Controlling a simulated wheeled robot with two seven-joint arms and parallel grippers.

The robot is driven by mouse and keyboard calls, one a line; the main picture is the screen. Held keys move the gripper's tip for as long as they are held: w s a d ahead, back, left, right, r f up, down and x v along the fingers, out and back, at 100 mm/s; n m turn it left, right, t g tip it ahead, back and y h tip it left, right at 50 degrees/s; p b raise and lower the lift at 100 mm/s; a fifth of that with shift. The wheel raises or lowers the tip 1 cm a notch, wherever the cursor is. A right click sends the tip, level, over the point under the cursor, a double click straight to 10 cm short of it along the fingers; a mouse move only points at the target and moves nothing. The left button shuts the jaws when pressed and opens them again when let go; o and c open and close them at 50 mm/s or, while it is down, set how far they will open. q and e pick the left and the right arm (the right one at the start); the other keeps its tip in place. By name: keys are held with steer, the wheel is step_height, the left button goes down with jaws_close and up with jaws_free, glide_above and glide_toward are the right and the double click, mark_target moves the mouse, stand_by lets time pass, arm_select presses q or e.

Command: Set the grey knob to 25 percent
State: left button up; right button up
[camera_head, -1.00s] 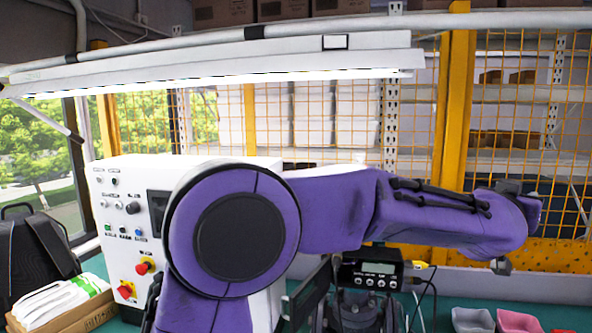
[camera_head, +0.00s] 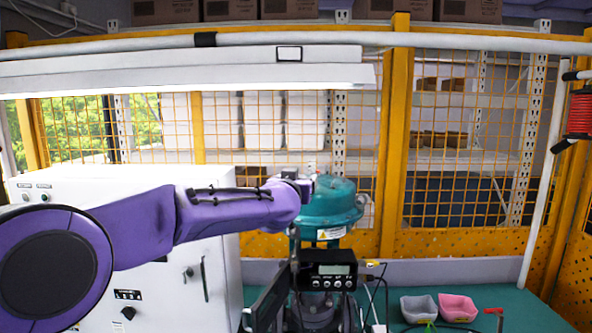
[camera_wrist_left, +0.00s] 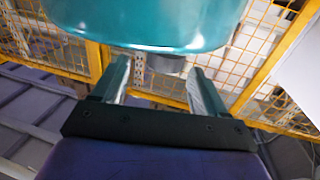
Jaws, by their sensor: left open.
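A teal valve housing (camera_head: 330,205) stands behind the black positioner box (camera_head: 328,272) with its small display. In the left wrist view the teal housing (camera_wrist_left: 140,22) fills the top. A small grey piece (camera_wrist_left: 168,64) shows just under it, between my fingers; I cannot tell whether it is the grey knob. My left gripper (camera_wrist_left: 162,84) is open, its two fingers pointing toward the housing, with nothing seen held. My right gripper is not in view.
A white control cabinet (camera_head: 215,262) stands at the left, partly behind my arm. A grey bin (camera_head: 419,308) and a pink bin (camera_head: 457,307) sit on the green bench at the right. A yellow mesh fence (camera_head: 455,215) closes the back. Cables hang beside the positioner box.

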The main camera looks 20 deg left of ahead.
arm_select(q)
steer(key=w, duration=0.2)
steer(key=w+p, duration=0.1)
steer(key=shift+w+a, duration=0.3)
steer(key=shift+w+a+f, duration=0.1)
steer(key=shift+w+a, duration=0.2)
steer(key=shift+s, duration=0.1)
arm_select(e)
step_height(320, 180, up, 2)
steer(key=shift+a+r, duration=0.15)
arm_select(q)
steer(key=shift+d, duration=0.15)
